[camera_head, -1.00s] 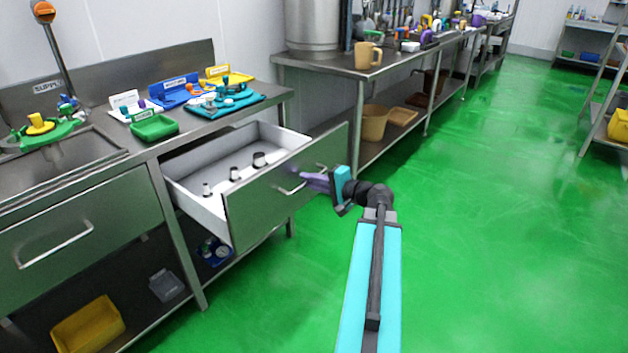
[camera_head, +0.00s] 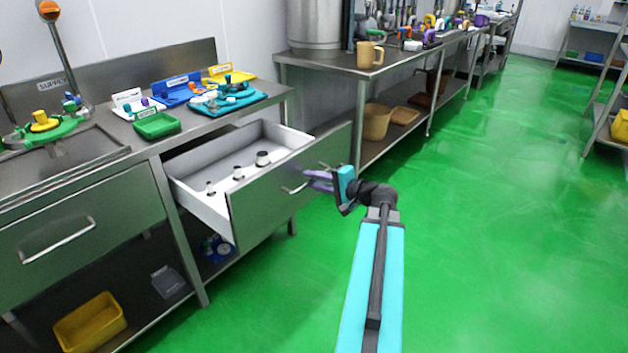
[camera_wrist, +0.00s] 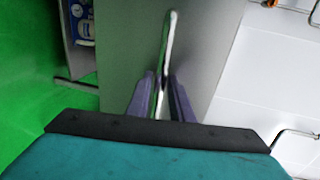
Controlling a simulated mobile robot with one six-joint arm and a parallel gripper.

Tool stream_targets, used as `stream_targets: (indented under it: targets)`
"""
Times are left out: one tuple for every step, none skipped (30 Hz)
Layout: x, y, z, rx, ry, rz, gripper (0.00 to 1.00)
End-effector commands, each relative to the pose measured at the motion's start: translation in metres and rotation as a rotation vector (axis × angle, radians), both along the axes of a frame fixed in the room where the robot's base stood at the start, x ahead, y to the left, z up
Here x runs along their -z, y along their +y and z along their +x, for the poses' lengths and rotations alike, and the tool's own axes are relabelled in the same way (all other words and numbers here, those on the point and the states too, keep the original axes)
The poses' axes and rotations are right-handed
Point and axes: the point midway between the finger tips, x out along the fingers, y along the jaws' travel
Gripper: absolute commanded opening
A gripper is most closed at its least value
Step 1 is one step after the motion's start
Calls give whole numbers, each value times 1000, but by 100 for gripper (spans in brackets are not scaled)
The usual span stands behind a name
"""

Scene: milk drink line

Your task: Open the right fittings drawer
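The right fittings drawer (camera_head: 262,208) is pulled well out from under the steel counter. Its white inside shows several small dark-topped fittings standing on the floor of it. My gripper (camera_head: 307,180) is at the drawer's front, at the right part of its bar handle (camera_head: 290,190). In the wrist view the handle (camera_wrist: 168,45) runs down between my two purple fingertips (camera_wrist: 163,82), which are close on either side of it and look shut on it. The exact contact is partly hidden by the fingers.
A shut left drawer (camera_head: 75,240) sits under the sink. Coloured trays, including a green one (camera_head: 158,126), stand on the counter above. A yellow bin (camera_head: 90,322) is on the lower shelf. Green floor (camera_head: 480,230) to the right is clear.

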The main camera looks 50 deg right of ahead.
Motion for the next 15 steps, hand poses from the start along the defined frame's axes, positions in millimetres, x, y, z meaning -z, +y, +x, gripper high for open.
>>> stream_targets:
  targets:
    - [-1, -1, -3, 1, 0, 0, 20]
    - [-1, -1, -5, 2, 0, 0, 20]
    - [-2, -1, -7, 2, 0, 0, 20]
    - [-2, -1, -9, 2, 0, 0, 20]
    - [-3, -2, -12, 3, 0, -1, 20]
    - [-4, -2, -16, 3, 0, -1, 20]
    - [-5, -2, -20, 4, 0, -1, 20]
    - [-5, -2, -23, 3, 0, -1, 20]
    - [-6, -2, -28, 3, 0, -1, 20]
    - [-7, -3, -32, 3, 0, -1, 20]
    - [-8, -4, -36, 4, 0, -1, 20]
    - [-9, -4, -42, 4, 0, -1, 20]
    - [-10, -4, -46, 3, 0, -1, 20]
    - [-11, -5, -50, 3, 0, -1, 20]
    - [-12, -5, -56, 4, 0, 0, 20]
